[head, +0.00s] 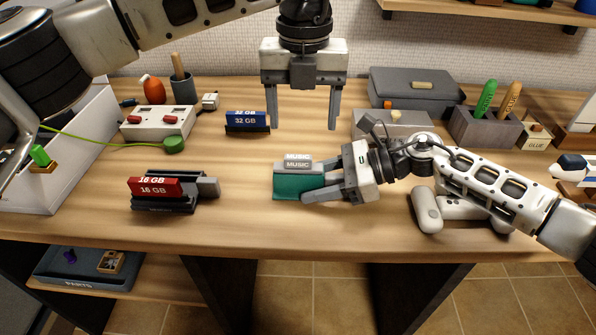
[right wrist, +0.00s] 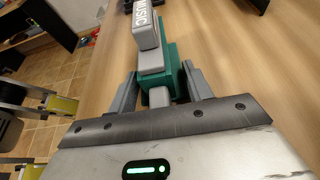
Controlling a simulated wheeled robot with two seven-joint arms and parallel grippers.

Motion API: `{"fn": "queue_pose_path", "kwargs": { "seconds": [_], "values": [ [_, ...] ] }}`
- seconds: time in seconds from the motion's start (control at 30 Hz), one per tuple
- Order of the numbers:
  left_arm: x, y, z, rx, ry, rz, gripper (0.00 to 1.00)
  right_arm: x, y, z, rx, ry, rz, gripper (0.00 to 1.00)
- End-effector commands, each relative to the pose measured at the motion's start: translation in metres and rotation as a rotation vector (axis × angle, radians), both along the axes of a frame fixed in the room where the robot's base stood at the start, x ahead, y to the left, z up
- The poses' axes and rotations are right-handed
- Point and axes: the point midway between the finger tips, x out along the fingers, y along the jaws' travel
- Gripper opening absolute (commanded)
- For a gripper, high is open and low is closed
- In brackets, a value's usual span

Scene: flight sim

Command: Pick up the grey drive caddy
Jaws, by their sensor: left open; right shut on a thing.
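The grey drive caddy (head: 297,162), labelled MUSIC, sits on top of a teal block (head: 290,187) near the middle of the table. Both also show in the right wrist view, the caddy (right wrist: 145,28) beyond the teal block (right wrist: 171,52). My right gripper (head: 308,190) reaches in from the right, its fingers (right wrist: 160,70) on either side of the teal block and shut on it. A narrow grey piece shows between the fingers near the palm. The block's underside contact with the table is hard to tell. My left gripper (head: 304,124) is open, empty and pointing down behind the caddy.
A red 16 GB drive (head: 153,187) on a black base lies to the left, a blue 32 GB drive (head: 247,120) behind. A grey toolbox (head: 420,88) stands at back right. The front-middle table is clear.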

Motion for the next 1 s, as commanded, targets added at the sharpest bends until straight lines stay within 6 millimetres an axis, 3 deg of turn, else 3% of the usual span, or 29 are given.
{"fn": "queue_pose_path", "kwargs": {
  "seconds": [0.1,0.37,0.63,0.9,1.0],
  "values": [
    [0.0,0.0,-0.018,0.0,0.001,0.0,0.69,0.0,0.0,0.001,0.001,0.0,-0.001,0.25],
    [0.0,0.002,-0.034,0.0,0.001,0.002,0.69,0.0,0.0,0.0,0.001,0.0,-0.001,0.25],
    [0.0,0.008,-0.072,0.001,0.002,0.002,0.69,0.0,0.0,0.001,0.001,0.0,0.0,0.25],
    [0.0,0.008,-0.078,0.0,-0.002,0.002,0.69,0.0,0.0,0.001,0.001,-0.001,0.0,0.25],
    [0.0,0.008,-0.078,0.0,-0.001,0.002,0.44,0.0,0.0,0.001,0.001,-0.001,0.0,0.25]
  ]
}}
